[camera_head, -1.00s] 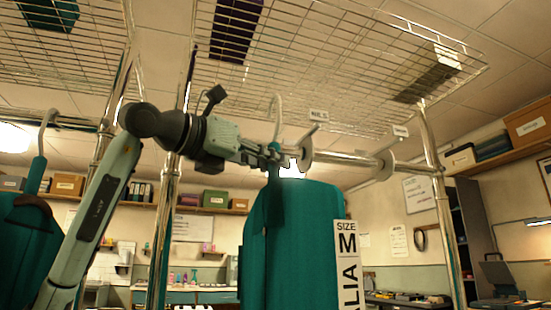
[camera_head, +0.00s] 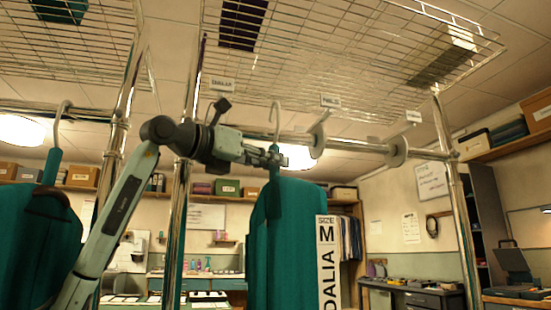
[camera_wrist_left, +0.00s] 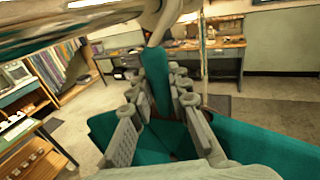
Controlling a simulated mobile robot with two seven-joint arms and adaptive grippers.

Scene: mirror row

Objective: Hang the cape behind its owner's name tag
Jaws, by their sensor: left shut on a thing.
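A teal cape (camera_head: 285,240) hangs upright from a hanger with a pale hook (camera_head: 276,118). Its white strip (camera_head: 327,262) reads SIZE M DALIA. My left gripper (camera_head: 275,158) is shut on the hanger's teal neck, just below the hook; the neck also shows between the fingers in the wrist view (camera_wrist_left: 156,80). The hook's top is above the rail's height (camera_head: 355,145); I cannot tell whether it rests on the rail. A name tag (camera_head: 222,83), seemingly DALIA, is left of the hook. Two further tags (camera_head: 330,101) (camera_head: 413,116) are to its right, too small to read surely. My right gripper is out of view.
Chrome posts (camera_head: 178,220) (camera_head: 455,210) flank this bay. Another teal cape (camera_head: 35,240) hangs at far left. A wire shelf (camera_head: 340,60) is overhead.

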